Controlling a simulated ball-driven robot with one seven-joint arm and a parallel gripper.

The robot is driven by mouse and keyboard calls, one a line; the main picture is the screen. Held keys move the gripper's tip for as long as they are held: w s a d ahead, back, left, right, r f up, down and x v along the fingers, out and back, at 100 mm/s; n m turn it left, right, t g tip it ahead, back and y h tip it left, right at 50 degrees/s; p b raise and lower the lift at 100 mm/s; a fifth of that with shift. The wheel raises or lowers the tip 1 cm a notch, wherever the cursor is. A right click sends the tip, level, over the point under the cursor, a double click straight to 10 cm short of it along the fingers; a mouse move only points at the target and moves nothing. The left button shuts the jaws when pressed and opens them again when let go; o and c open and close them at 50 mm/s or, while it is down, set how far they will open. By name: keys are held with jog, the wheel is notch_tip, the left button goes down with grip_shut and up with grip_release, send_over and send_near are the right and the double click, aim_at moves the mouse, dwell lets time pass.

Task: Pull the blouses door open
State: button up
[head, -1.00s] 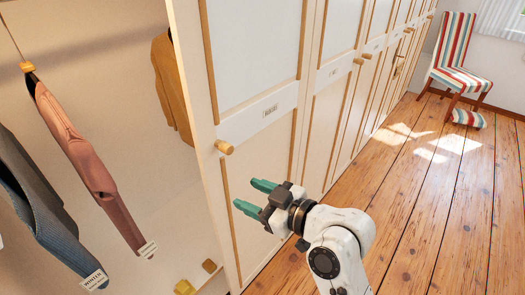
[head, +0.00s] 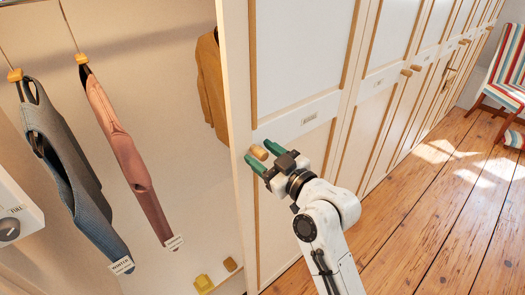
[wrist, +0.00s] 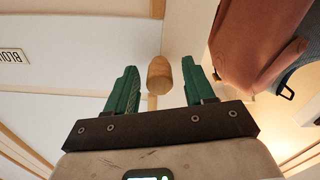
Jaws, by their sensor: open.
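The blouses door (head: 292,75) is a cream panel with tan wooden trim. Its label (wrist: 12,56) reads "BLOU" in the wrist view, cut off by the picture edge. Its round wooden knob (head: 259,152) sits near the door's left edge; it also shows in the wrist view (wrist: 159,75). My gripper (head: 264,155) has green fingers and is open. In the wrist view the knob stands between the two fingertips (wrist: 157,85), with a gap on each side. The door's left edge borders an open wardrobe section.
The open section at left holds hanging garments: a grey one (head: 65,170), a pink one (head: 122,155) and a mustard one (head: 212,85). More closed doors (head: 425,85) run off to the right. The wooden floor (head: 420,215) is clear up to a striped chair (head: 508,75).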

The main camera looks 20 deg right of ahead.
jog(key=shift+w+a, duration=0.1)
jog(key=shift+w, duration=0.15)
grip_shut()
dwell(0.4)
